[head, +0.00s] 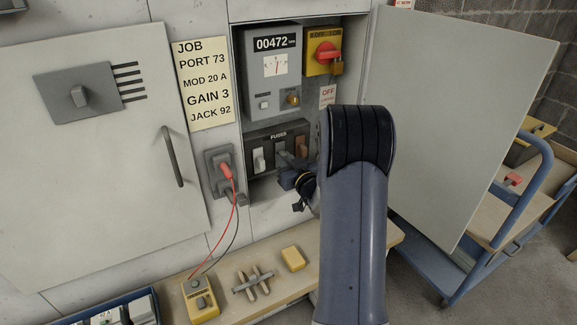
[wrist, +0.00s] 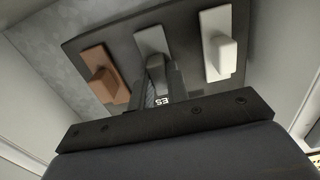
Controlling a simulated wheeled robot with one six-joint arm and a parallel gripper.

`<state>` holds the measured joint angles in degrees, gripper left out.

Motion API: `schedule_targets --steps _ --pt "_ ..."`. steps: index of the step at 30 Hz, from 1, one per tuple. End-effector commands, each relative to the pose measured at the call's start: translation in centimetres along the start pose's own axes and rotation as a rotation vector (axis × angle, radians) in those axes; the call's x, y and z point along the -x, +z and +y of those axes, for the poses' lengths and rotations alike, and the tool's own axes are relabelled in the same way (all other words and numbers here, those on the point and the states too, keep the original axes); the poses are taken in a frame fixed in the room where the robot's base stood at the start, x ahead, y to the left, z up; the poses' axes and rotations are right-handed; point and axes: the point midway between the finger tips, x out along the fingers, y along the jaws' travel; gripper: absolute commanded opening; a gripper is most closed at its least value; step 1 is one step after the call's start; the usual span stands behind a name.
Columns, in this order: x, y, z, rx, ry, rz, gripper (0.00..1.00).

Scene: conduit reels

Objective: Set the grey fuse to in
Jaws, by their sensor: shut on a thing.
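The black fuse panel (head: 262,139), marked FUSES, sits low in the open cabinet. It carries a white fuse (head: 259,160), a grey fuse (head: 281,157) in the middle and a brown fuse (head: 301,146). The wrist view shows them in reverse order: brown (wrist: 105,75), grey (wrist: 151,41), white (wrist: 220,50). My gripper (head: 290,178) reaches the panel from the front. In the wrist view my gripper (wrist: 158,88) is shut on the grey fuse's handle. The fingers and wrist hide part of that handle, so how far in it sits cannot be told.
A meter (head: 272,75) and a red rotary switch (head: 326,52) with a padlock are above the panel. The open cabinet door (head: 455,120) stands to the right of my arm. A red plug (head: 226,171) with leads is at left. A bench (head: 325,262) with small items runs below.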

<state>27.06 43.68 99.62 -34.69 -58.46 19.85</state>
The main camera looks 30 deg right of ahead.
Motion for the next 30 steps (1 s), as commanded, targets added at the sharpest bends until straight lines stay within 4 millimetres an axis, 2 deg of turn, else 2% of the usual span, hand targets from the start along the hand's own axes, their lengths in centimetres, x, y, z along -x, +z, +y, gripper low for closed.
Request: schedule_targets --steps 2,9,10,17,30 --pt "-0.64 0.11 -0.05 0.001 -0.001 0.002 0.0" --pt "-0.67 -0.08 -0.02 0.0 0.0 0.002 0.0" --pt "-0.68 -0.09 -0.02 0.0 0.0 0.002 0.18" --pt "-0.68 -0.1 -0.07 0.001 -0.001 0.002 0.37" --pt "-0.23 -0.04 -0.01 0.0 0.0 0.001 0.38"
